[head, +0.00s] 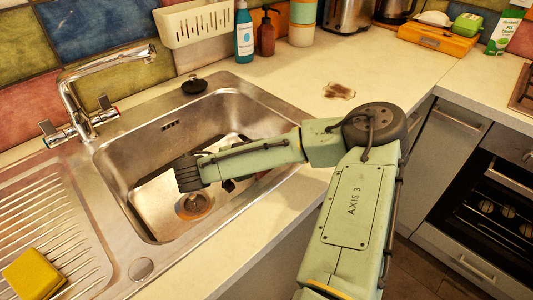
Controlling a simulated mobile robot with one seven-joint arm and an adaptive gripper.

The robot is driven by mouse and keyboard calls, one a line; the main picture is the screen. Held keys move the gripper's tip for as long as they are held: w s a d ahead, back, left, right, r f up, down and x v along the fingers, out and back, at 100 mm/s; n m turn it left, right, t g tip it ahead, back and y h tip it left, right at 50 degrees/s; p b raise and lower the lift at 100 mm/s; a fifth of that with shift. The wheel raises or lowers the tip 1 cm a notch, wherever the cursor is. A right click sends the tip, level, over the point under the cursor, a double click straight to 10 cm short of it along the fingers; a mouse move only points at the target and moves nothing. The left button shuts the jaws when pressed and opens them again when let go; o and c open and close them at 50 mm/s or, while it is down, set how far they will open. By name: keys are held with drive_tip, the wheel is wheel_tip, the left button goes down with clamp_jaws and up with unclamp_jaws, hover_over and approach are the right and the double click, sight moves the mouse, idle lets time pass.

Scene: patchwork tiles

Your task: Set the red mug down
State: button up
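No red mug shows in the head view. My arm reaches from the right over the counter and ends above the sink basin (140,190). Dark parts of my gripper (232,184) show around the pale green wrist, low over the basin. The wrist hides most of the gripper, so I cannot see its fingertips or whether it holds anything.
A yellow sponge (34,272) lies on the drainboard (60,215). Bottles and a kettle line the wall.

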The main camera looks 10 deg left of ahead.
drive_tip(key=o, duration=1.4)
drive_tip(key=shift+f, duration=0.1)
drive_tip(key=shift+r, duration=0.3)
drive_tip(key=b+v, duration=0.2)
drive_tip(key=v, duration=1)
drive_tip(key=shift+f+b, duration=0.1)
drive_tip(key=shift+b, duration=0.25)
drive_tip(key=shift+a, duration=0.1)
